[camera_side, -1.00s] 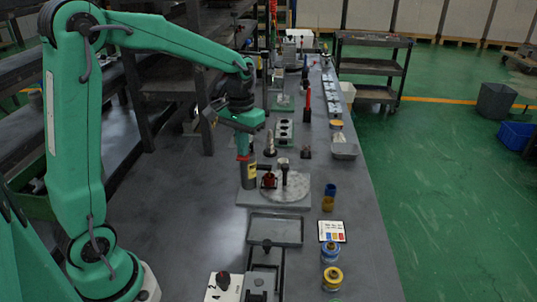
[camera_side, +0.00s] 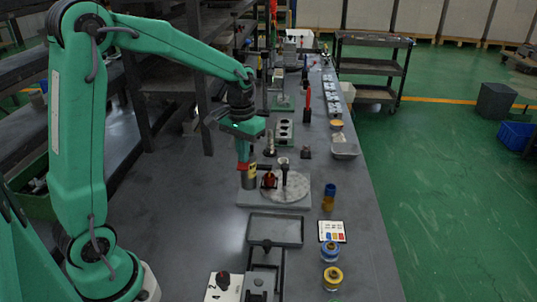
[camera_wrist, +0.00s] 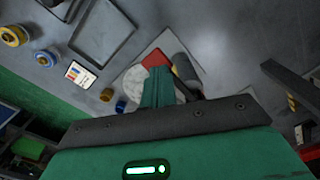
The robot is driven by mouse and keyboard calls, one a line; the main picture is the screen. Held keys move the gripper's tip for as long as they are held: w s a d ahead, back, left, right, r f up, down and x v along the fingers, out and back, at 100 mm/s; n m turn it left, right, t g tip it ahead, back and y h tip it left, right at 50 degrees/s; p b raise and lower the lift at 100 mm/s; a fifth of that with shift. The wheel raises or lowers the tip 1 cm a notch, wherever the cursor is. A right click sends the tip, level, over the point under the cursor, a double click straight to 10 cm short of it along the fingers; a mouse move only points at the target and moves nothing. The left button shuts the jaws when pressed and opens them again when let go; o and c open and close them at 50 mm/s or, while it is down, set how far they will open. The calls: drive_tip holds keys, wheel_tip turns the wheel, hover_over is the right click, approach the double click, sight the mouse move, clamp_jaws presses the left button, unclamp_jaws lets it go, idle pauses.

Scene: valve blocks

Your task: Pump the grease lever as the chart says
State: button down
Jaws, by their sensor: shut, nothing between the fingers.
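My gripper (camera_side: 242,164) is shut and empty, its red tips pointing down by the top of a grey cylinder with a yellow label (camera_side: 249,180). I cannot tell whether they touch. In the wrist view my gripper (camera_wrist: 156,59) hides part of the cylinder (camera_wrist: 184,68). The cylinder stands on a grey base plate with a pale round disc (camera_side: 297,188).
An empty grey tray (camera_side: 275,230) lies in front of the base plate. Blocks and fittings (camera_side: 284,131) stand behind. The bench left of the plate is clear.

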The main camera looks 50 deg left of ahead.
idle(0.4)
drive_tip(key=shift+r, duration=2.25)
wheel_tip(320, 180, up, 6)
drive_tip(key=shift+r, duration=0.25)
drive_tip(key=shift+f, duration=0.1)
drive_tip(key=shift+f, duration=3.2)
